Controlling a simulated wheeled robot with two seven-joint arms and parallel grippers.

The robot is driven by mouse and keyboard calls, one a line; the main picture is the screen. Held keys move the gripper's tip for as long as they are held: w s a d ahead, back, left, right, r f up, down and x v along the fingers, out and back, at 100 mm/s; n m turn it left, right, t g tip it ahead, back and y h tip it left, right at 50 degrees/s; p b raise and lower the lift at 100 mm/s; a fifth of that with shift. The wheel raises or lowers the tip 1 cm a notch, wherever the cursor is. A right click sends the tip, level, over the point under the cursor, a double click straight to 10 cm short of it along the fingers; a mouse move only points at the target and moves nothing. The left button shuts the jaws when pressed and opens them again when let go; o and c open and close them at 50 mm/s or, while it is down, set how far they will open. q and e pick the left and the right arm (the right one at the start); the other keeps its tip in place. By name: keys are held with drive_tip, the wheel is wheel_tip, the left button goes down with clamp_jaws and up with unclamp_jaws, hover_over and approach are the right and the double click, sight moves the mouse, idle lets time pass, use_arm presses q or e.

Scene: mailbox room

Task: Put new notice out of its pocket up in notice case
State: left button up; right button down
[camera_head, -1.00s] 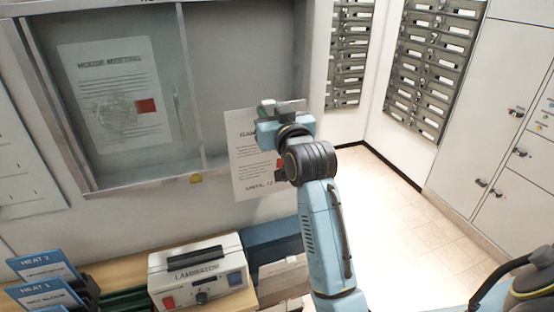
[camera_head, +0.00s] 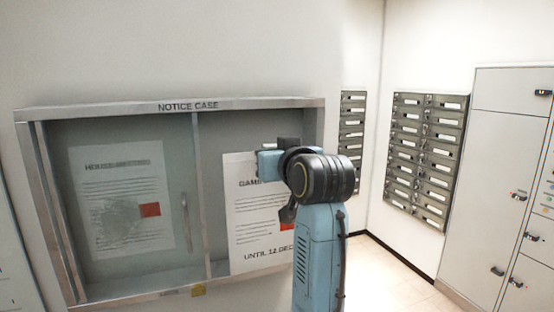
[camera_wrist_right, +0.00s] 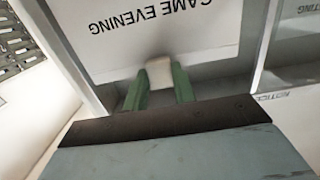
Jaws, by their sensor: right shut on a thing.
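The new notice (camera_head: 252,225), a white sheet reading "UNTIL 12 DEC" at its foot, hangs upright in front of the right half of the notice case (camera_head: 190,104). It also shows in the right wrist view (camera_wrist_right: 190,40), with "GAME EVENING" on it. My right gripper (camera_wrist_right: 160,78) is shut on the notice at its top edge, its green fingers around a small whitish piece there. In the head view the arm hides part of the sheet's right side. I cannot tell whether the sheet touches the back panel. My left gripper is not in view.
An old notice (camera_head: 120,200) headed "HOUSE MEETING" with a red square is behind the glass pane on the left. A metal divider (camera_head: 201,195) stands between the halves. A small yellow tag (camera_head: 198,290) is on the lower frame. Mailboxes (camera_head: 425,155) and lockers (camera_head: 495,180) are at right.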

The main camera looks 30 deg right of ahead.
sight(257, 144)
drive_tip(key=shift+r+x, duration=0.15)
drive_tip(key=shift+x, duration=1.5)
drive_tip(key=shift+r+x, duration=0.1)
drive_tip(key=shift+x, duration=1.6)
drive_tip(key=shift+w+d, duration=0.15)
drive_tip(key=shift+w, duration=0.5)
drive_tip(key=c, duration=1.1)
unclamp_jaws()
drive_tip(key=shift+s, duration=0.15)
drive_tip(key=shift+o, duration=0.2)
